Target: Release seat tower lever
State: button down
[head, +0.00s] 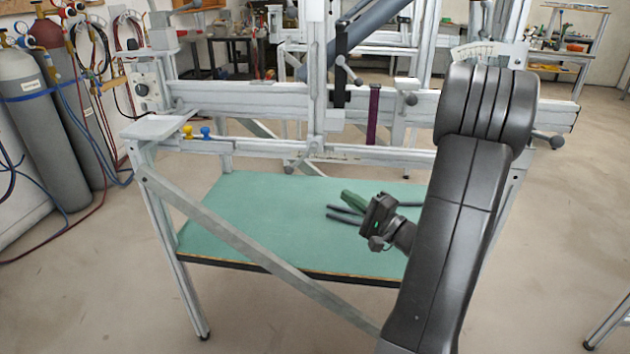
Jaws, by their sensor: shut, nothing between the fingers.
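A grey metal frame jig (250,98) stands across the view with upright towers on its beam. A light tower (316,75) rises left of centre, beside a dark vertical bar (340,65). A small lever (348,70) angles out beside that bar. A second lever with a dark knob (409,98) sits further right on the beam. I cannot tell which one is the seat tower lever. My gripper (374,216) is low, in front of the beam and over the green shelf, apart from both levers.
My arm covers the right part of the jig. A diagonal brace (250,250) crosses in front. Gas cylinders (40,130) stand at left. Floor is free at lower left.

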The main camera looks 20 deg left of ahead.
send_near(301, 159)
jog(key=w+a+f, duration=0.4)
jog(key=a, duration=0.1)
jog(key=shift+s+a+r, duration=0.2)
jog(key=shift+a, duration=0.25)
jog(key=shift+s+a+r, duration=0.2)
jog(key=shift+s+a, duration=0.05)
jog(key=shift+a, duration=0.2)
jog(key=shift+s+a+r, duration=0.2)
jog(key=shift+a, duration=0.25)
jog(key=shift+f+b, duration=0.15)
jog(key=shift+b, duration=0.5)
